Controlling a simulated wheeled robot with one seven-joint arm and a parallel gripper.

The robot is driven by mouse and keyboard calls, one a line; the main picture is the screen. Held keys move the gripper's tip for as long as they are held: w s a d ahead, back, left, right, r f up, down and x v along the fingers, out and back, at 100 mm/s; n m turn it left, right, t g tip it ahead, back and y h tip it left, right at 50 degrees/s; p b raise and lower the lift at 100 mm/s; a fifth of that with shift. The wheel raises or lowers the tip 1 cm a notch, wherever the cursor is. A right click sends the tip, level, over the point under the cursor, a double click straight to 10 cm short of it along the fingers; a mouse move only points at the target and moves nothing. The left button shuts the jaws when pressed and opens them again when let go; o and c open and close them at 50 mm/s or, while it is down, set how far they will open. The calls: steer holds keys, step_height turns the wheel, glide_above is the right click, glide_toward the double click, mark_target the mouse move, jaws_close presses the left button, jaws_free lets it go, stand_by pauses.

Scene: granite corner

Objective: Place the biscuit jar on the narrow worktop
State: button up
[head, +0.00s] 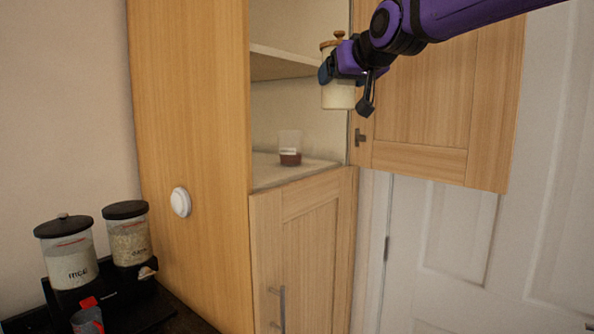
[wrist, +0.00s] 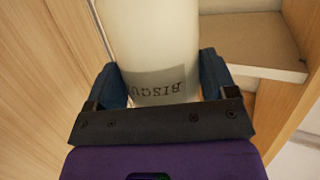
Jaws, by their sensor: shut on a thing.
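The biscuit jar (head: 338,93) is cream with a wooden knobbed lid and hangs upright in the air in front of the open upper cupboard. In the wrist view the jar (wrist: 152,40) fills the space between the fingers, with upside-down "BISCU" lettering showing. My gripper (head: 341,66) is shut on its body, and it also shows in the wrist view (wrist: 160,85) with a blue finger on each side. No narrow worktop can be made out for certain; a dark counter (head: 185,318) shows at the lower left.
The tall wooden cupboard (head: 190,120) has its upper door (head: 440,120) open to the right. A small glass with brown contents (head: 290,150) stands on its lower shelf (head: 270,175). Dispensers for rice (head: 68,262) and oats (head: 130,243) stand on the counter.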

steer(key=w+d+f+m+h, duration=0.1)
steer(key=d+f, duration=0.6)
steer(key=f, duration=1.3)
steer(key=d+f+m+h, duration=0.1)
steer(key=d+f, duration=0.6)
steer(key=f, duration=1.3)
steer(key=w+d+f+m+t+h, duration=0.1)
steer(key=d+f, duration=0.6)
steer(key=f, duration=1.3)
steer(key=shift+w+m+h, duration=0.35)
steer(key=shift+m+h, duration=0.25)
steer(key=shift+h, duration=0.5)
